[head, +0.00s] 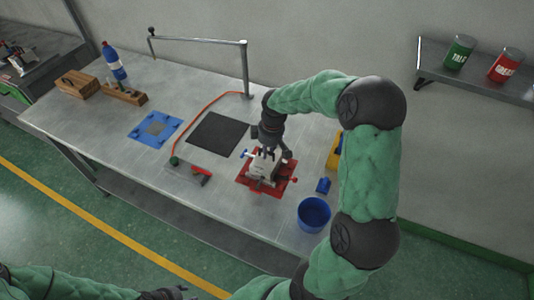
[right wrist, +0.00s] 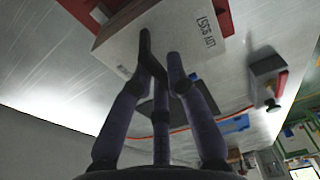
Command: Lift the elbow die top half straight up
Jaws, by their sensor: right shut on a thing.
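The elbow die is a light grey block (head: 263,169) on the red fixture (head: 250,186) near the table's front right. My right gripper (head: 268,152) comes down from above and is shut on the die's top half. In the right wrist view the grey block (right wrist: 185,35) with printed lettering fills the top, and my dark gripper fingers (right wrist: 160,65) reach onto it. I cannot tell whether the top half is apart from the lower half. My left gripper (head: 172,294) is low at the bottom edge, away from the table; its fingers are too small to read.
A blue cup (head: 314,214) and a small blue block (head: 323,185) stand right of the fixture. A metal post (head: 245,70) with an arm stands behind.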

